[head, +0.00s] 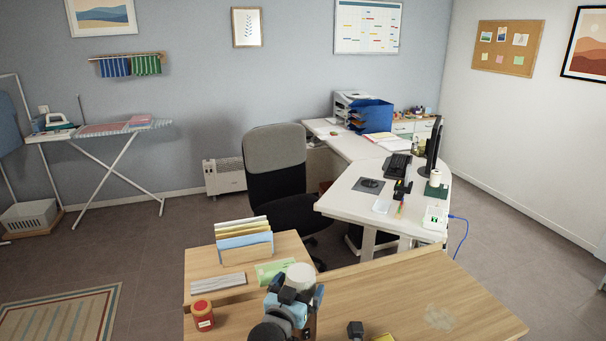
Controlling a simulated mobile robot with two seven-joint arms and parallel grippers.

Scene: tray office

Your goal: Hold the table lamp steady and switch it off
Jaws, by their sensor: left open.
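I make out no table lamp for certain. A white round top (300,275), which may be part of the lamp, shows just beyond my left gripper on the near wooden table. My left gripper (294,293) is over that table at the bottom middle, close in front of the white top. It is open. Whether it touches the white thing I cannot tell, as the gripper and arm hide what is below. No lamp switch is visible. My right gripper is not in view.
The near wooden table (430,290) also holds a red jar (202,315), a file rack (243,240), a grey striped block (218,283) and a small dark object (355,329). A black chair (277,175) and white desk (350,200) stand beyond.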

